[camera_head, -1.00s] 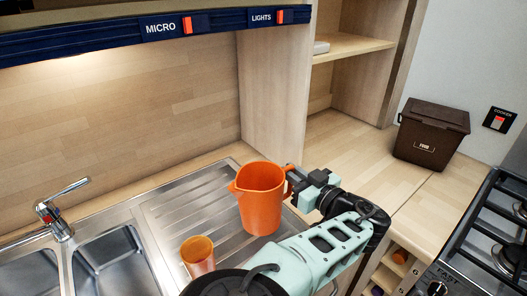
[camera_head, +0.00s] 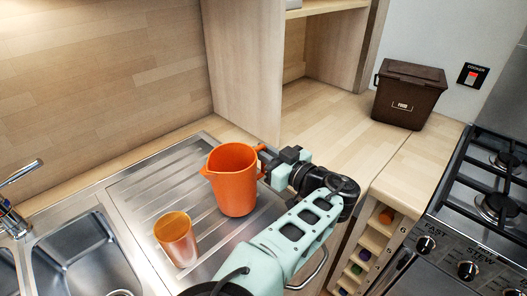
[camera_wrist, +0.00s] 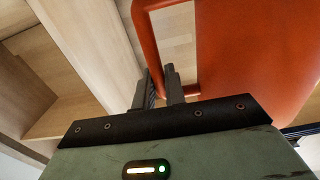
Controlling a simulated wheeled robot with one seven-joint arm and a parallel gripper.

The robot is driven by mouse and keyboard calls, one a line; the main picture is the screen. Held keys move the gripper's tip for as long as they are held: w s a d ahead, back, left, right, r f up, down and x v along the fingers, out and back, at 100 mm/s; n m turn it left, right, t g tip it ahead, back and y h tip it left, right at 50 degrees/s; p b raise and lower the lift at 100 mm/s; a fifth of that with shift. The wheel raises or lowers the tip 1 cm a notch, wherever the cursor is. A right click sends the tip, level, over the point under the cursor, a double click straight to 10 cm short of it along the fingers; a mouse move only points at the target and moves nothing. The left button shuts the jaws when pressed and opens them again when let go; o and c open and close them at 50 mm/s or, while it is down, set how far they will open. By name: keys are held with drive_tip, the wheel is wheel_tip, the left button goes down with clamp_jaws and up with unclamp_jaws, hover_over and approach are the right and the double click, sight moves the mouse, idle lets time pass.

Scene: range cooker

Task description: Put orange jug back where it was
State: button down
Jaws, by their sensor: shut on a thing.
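The orange jug (camera_head: 232,182) is upright over the ridged steel drainer, with its spout to the left and its handle to the right. My gripper (camera_head: 266,163) is shut on the jug's handle from the right. In the wrist view, the jug (camera_wrist: 245,60) fills the upper right, and the fingers of my gripper (camera_wrist: 159,85) close around the handle's side. I cannot tell whether the jug's base touches the drainer.
An orange cup (camera_head: 176,240) stands on the drainer (camera_head: 150,207) in front of the jug. A brown food bin (camera_head: 408,95) stands on the wooden worktop (camera_head: 335,130). The hob (camera_head: 490,190) is at right, the sink (camera_head: 85,260) at left. A wooden partition (camera_head: 243,70) rises behind the jug.

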drive_tip(key=shift+f+b, duration=0.4)
drive_tip(key=shift+f, duration=0.35)
idle(0.5)
drive_tip(key=c, duration=1.4)
unclamp_jaws()
drive_tip(key=shift+f, duration=0.1)
drive_tip(key=shift+p+v, duration=1.65)
drive_tip(key=shift+v, duration=7.1)
